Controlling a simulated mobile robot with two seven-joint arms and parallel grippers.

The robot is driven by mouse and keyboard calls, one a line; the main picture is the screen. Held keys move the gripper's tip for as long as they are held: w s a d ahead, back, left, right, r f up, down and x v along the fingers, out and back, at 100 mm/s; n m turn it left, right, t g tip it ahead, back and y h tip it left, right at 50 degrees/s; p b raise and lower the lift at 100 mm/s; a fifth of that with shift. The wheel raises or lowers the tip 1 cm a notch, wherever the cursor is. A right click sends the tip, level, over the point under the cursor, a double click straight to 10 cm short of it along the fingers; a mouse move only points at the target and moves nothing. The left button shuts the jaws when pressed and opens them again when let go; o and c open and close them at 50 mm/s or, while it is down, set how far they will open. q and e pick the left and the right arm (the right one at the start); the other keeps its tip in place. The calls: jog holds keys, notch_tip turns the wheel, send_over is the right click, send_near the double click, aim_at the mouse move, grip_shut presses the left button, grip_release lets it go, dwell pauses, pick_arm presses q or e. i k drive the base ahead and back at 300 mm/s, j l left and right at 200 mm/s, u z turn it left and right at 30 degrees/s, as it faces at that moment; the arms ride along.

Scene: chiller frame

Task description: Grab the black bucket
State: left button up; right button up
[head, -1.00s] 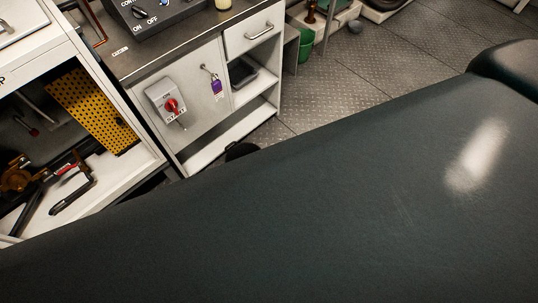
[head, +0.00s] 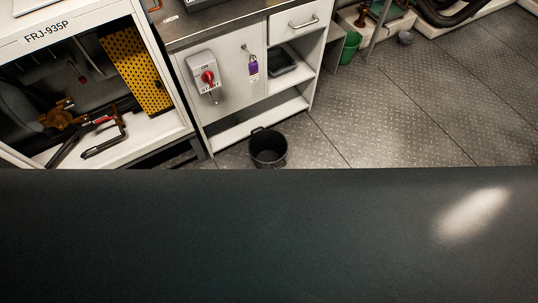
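The black bucket (head: 268,149) stands upright on the floor in the head view, just in front of the white cabinet. Its open top and a handle at the rim show. Its lower edge comes close to the dark surface in the foreground. Neither of my grippers is in the view, so I cannot see how they stand to the bucket.
A large dark surface (head: 220,235), seemingly part of my own arm, fills the lower half. The white cabinet (head: 231,110) with a red switch (head: 207,77) is behind the bucket. A green bucket (head: 350,46) stands farther back. The metal floor (head: 410,110) on the right is clear.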

aim_at(268, 148)
jog(key=i+l+u, duration=0.1)
jog(key=i+l, duration=0.15)
jog(key=i+l+u, duration=0.1)
jog(key=l, duration=0.35)
jog(key=i+l, duration=0.35)
jog(key=i+l+u, duration=0.15)
jog(key=l, duration=0.2)
jog(key=i+l+u, duration=0.1)
jog(key=i+l, duration=0.15)
jog(key=l, duration=0.15)
jog(key=i+l+u, duration=0.1)
jog(key=l, duration=0.3)
jog(key=i, duration=0.05)
